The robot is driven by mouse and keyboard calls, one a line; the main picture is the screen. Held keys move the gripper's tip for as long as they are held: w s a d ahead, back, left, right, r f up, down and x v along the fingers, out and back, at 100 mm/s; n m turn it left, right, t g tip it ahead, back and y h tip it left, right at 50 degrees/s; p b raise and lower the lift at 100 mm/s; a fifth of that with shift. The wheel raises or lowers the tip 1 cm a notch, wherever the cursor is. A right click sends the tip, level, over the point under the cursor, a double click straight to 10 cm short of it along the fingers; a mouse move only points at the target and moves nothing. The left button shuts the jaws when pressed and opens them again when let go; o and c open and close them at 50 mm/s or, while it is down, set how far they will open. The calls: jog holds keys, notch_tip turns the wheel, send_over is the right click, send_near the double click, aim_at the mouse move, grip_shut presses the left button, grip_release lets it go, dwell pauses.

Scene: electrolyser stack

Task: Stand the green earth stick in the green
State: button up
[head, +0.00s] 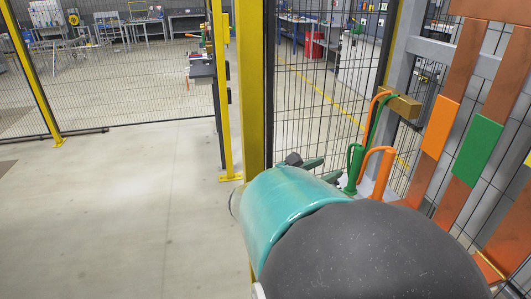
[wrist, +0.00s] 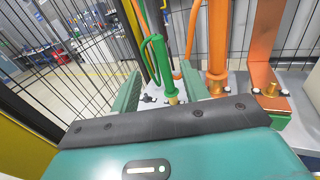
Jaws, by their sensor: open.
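The green earth stick (head: 354,168) stands roughly upright beyond my gripper (head: 322,168) in the head view, with a green cable looping from it. In the wrist view the green stick (wrist: 161,66) shows between the two teal fingers of my gripper (wrist: 160,72), which are spread apart with space on both sides of it. A brass collar (wrist: 172,99) shows at its lower end; I cannot tell what is below it. A green patch (head: 478,150) is on a copper bar at the right of the head view. My arm hides the area below the sticks.
An orange stick (head: 378,170) stands just right of the green one. A brass block (head: 400,105) carries the orange and green cables. An orange patch (head: 440,127) is on the neighbouring copper bar. A yellow post (head: 249,80) and mesh fence stand close left; open floor (head: 130,200) lies beyond.

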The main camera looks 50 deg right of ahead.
aim_at(357, 152)
jog(key=x, duration=1.4)
jog(key=shift+w+d+r, duration=0.1)
jog(key=shift+d+r, duration=0.05)
jog(key=shift+r, duration=0.1)
grip_shut()
